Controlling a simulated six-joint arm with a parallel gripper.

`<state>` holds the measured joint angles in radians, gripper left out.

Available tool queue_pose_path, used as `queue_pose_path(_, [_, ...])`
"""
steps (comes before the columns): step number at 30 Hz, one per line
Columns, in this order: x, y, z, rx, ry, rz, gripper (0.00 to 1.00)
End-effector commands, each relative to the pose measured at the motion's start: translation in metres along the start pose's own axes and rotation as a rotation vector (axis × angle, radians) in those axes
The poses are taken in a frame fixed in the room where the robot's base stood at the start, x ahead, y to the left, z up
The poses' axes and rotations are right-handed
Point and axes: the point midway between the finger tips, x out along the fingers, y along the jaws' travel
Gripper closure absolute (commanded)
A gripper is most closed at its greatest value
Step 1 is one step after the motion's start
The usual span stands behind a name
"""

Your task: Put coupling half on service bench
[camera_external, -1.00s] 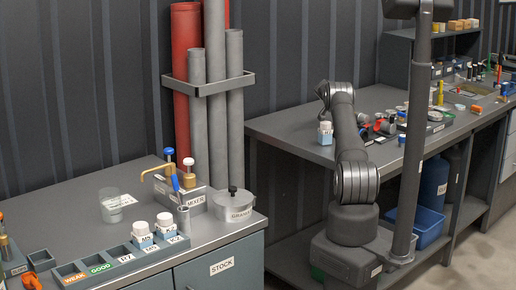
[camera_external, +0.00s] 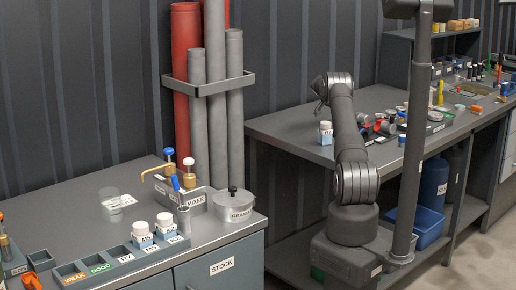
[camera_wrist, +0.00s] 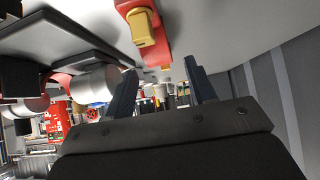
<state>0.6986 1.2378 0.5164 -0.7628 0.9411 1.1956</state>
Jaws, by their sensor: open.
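In the wrist view my gripper (camera_wrist: 160,88) shows two dark fingers spread apart with nothing held between them. A red part with a yellow block (camera_wrist: 143,27) is at the top of that view, beyond the fingers. A silver cylinder (camera_wrist: 97,83) with red at its end lies just left of the left finger. I cannot tell which part is the coupling half. In the external view my arm is folded up above the right-hand bench (camera_external: 290,124); its fingers are too small to make out there. I cannot tell for certain which bench is the service bench.
A white-capped bottle (camera_external: 325,133) stands on the right-hand bench below my wrist, with small red and grey parts (camera_external: 384,127) to its right. The left bench (camera_external: 60,207) holds a labelled rack (camera_external: 122,258) and a round lidded pot (camera_external: 235,205). A grey post rises right of my arm.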

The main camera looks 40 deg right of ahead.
Motion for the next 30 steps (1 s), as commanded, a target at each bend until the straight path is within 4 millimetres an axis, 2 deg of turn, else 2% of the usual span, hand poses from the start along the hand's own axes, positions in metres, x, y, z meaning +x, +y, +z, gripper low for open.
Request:
queue_pose_path(1, [-0.012, -0.001, -0.001, 0.000, 0.001, -0.002, 0.49])
queue_pose_path(6, [-0.044, -0.001, -0.001, -0.001, 0.001, -0.001, 0.49])
queue_pose_path(13, [-0.075, -0.001, -0.001, 0.000, 0.001, -0.001, 0.49])
queue_pose_path(19, [-0.084, 0.000, 0.000, 0.000, 0.000, 0.000, 0.49])
queue_pose_path(30, [-0.081, 0.000, 0.000, 0.000, 0.000, 0.001, 0.49])
